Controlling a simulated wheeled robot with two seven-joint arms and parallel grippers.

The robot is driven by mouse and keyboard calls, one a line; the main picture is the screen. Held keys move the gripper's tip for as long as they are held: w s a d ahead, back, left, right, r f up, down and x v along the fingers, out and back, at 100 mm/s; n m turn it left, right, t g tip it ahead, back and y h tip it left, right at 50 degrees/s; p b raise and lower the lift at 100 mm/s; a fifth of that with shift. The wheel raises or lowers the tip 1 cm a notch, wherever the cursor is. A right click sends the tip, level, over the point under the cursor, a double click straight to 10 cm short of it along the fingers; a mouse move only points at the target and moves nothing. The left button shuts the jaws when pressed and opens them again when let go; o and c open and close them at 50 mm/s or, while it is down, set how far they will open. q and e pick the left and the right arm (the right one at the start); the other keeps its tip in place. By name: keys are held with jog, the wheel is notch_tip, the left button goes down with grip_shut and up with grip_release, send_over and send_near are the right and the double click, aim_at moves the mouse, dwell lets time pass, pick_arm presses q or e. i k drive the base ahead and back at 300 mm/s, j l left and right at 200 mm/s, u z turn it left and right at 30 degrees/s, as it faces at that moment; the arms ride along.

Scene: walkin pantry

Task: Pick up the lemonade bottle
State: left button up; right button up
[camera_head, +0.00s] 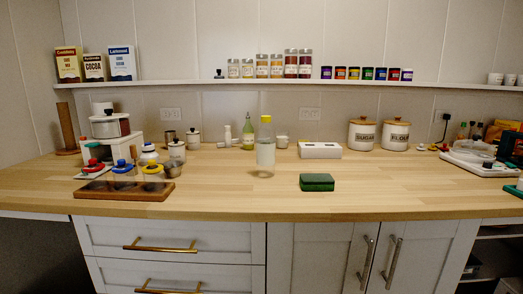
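A clear bottle with a yellow cap and a pale, cloudy filling (265,150) stands upright on the wooden counter (230,198), near the middle. It looks like the lemonade bottle, but I cannot read a label. A smaller yellow-green bottle (248,136) stands behind it, to its left. Neither of my grippers shows in the head view, and nothing touches the clear bottle.
A dark green box (317,182) lies to the bottle's right, near the front. A white box (319,151) is behind it. A wooden tray (124,190) and several jars stand left. Sugar (364,134) and flour (395,134) canisters stand at the back. Counter before the bottle is clear.

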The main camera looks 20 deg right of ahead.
aim_at(266, 138)
jog(key=i+l, duration=0.1)
jog(key=l, duration=0.35)
jog(key=i+l, duration=0.1)
jog(key=l, duration=0.35)
jog(key=i+l, duration=0.1)
jog(key=l, duration=0.3)
jog(key=i+l+u, duration=0.1)
jog(key=l, duration=0.35)
